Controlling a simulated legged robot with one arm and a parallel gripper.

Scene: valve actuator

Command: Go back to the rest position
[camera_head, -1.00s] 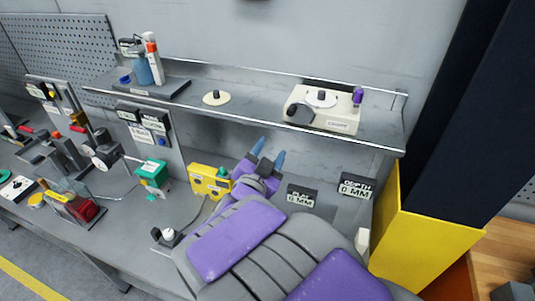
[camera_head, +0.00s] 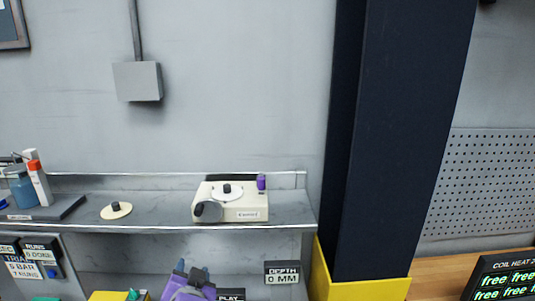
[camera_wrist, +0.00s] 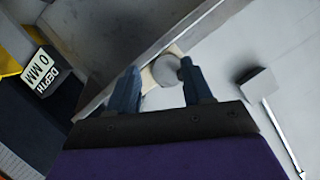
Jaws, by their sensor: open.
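My gripper (camera_wrist: 160,92) is open and empty in the wrist view, its two blue fingers spread apart. Between and beyond the fingertips show the underside edge of the grey shelf and a round grey knob (camera_wrist: 166,69). In the head view only the top of my purple gripper (camera_head: 190,280) shows at the bottom edge, below the shelf. Its fingertips there are small, and the rest of my arm is out of the picture.
The grey shelf (camera_head: 160,220) carries a cream box (camera_head: 245,212) with a dark knob, a cream disc (camera_head: 116,210) and bottles (camera_head: 22,185). A DEPTH display (camera_head: 283,273) reads 0 MM. A dark column (camera_head: 400,130) with a yellow base (camera_head: 365,290) stands to the right.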

